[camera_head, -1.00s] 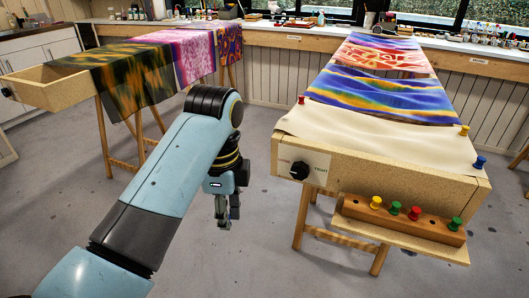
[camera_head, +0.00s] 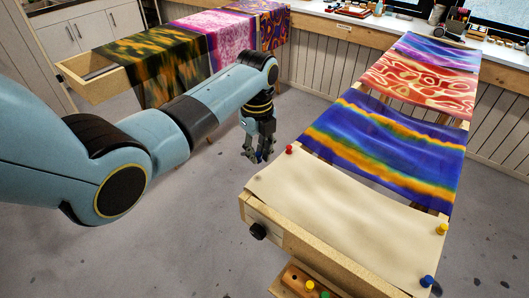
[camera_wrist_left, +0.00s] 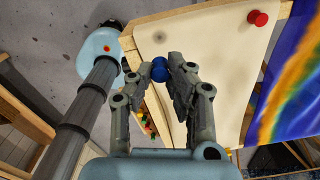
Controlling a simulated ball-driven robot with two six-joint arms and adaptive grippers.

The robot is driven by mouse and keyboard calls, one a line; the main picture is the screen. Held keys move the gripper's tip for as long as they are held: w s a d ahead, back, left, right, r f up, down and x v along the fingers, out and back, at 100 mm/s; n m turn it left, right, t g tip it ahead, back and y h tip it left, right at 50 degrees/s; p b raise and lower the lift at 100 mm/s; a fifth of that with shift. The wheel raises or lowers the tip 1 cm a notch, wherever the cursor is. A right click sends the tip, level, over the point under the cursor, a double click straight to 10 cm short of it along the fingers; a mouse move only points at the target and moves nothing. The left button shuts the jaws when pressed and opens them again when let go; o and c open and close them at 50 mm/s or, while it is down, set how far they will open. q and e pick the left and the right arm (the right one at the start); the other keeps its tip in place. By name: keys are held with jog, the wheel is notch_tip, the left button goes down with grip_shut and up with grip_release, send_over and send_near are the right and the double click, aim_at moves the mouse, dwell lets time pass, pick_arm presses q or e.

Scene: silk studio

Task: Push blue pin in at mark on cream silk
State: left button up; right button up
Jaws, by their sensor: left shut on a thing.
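My left gripper (camera_head: 258,155) is shut on a blue pin (camera_wrist_left: 159,69), whose round head shows between the fingertips in the left wrist view. In the head view the gripper hangs left of the cream silk (camera_head: 345,205), near its far left corner with a red pin (camera_head: 289,149). The cream silk (camera_wrist_left: 215,60) also fills the middle of the wrist view, beyond the held pin. A faint dark smudge (camera_wrist_left: 158,37) shows there; I cannot tell whether it is the mark. Another blue pin (camera_head: 427,281) is at the silk's near right corner. My right gripper is out of view.
A yellow pin (camera_head: 442,229) stands at the right edge. A pin rack (camera_head: 297,278) and a black knob (camera_head: 258,231) are at the frame's front. Blue-orange silk (camera_head: 385,150) lies behind. A second frame with dark silk (camera_head: 155,60) stands left, with open floor between.

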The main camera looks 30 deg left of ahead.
pick_arm(q)
jog(key=shift+a, duration=0.1)
jog(key=shift+f, duration=0.35)
jog(key=shift+f+b, duration=0.3)
jog(key=shift+f, duration=0.45)
jog(key=shift+f+b, duration=0.6)
jog(key=shift+f, duration=0.05)
notch_tip(320, 180, down, 3)
jog(key=b, duration=0.3)
jog(key=shift+f+b, duration=0.2)
jog(key=shift+b, duration=0.2)
jog(key=shift+f+b, duration=0.4)
jog(key=shift+f, duration=0.35)
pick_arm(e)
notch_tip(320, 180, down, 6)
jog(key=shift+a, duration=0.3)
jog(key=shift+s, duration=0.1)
pick_arm(q)
jog(key=shift+f, duration=0.2)
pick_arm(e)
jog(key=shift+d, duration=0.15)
